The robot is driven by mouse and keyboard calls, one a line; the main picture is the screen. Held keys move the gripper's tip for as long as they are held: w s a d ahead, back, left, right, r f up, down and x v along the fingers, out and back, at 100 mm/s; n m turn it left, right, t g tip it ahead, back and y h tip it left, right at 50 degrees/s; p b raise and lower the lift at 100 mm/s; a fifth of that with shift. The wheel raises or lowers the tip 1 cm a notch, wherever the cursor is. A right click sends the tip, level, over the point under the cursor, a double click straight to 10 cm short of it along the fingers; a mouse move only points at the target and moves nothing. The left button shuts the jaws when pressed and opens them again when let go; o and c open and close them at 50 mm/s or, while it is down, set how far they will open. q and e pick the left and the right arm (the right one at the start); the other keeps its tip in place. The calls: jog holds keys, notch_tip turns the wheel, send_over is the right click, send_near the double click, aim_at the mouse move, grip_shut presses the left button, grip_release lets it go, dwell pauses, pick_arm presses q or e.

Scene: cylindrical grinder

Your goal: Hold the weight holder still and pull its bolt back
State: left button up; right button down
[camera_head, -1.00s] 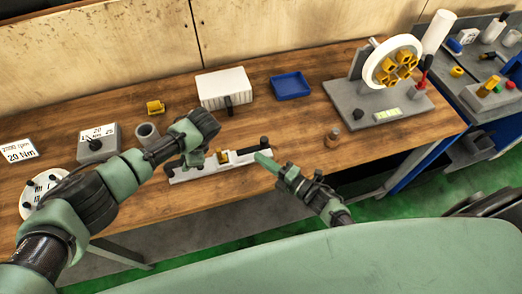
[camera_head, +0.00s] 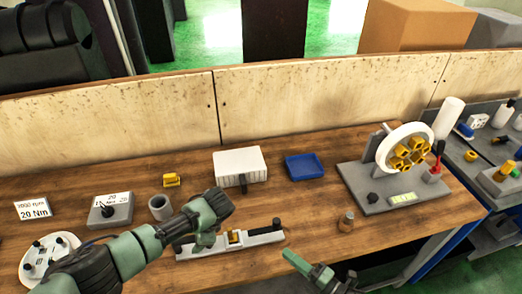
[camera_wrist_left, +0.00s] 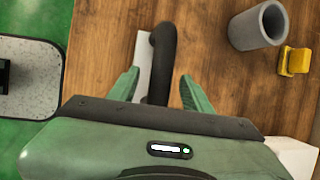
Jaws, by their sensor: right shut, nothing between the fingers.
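A long pale bar fixture (camera_head: 262,240), seemingly the weight holder, lies near the table's front edge. A small yellow piece sits in its middle and a black upright knob (camera_head: 277,223), perhaps the bolt, stands at its right end. My left gripper (camera_head: 199,243) is over the holder's left end. In the left wrist view its open fingers (camera_wrist_left: 160,92) stand either side of a black curved handle (camera_wrist_left: 163,55), with a gap on the right; contact is not clear. My right gripper (camera_head: 288,256) is shut and empty, in front of the holder's right end, apart from it.
Behind are a grey cup (camera_head: 160,208), a yellow block (camera_head: 171,180), a white box (camera_head: 240,165) and a blue tray (camera_head: 305,167). A small brown bottle (camera_head: 346,222) and a wheel stand (camera_head: 388,188) are to the right. Table between holder and bottle is clear.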

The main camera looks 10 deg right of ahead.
pick_arm(q)
jog(key=v, duration=1.2)
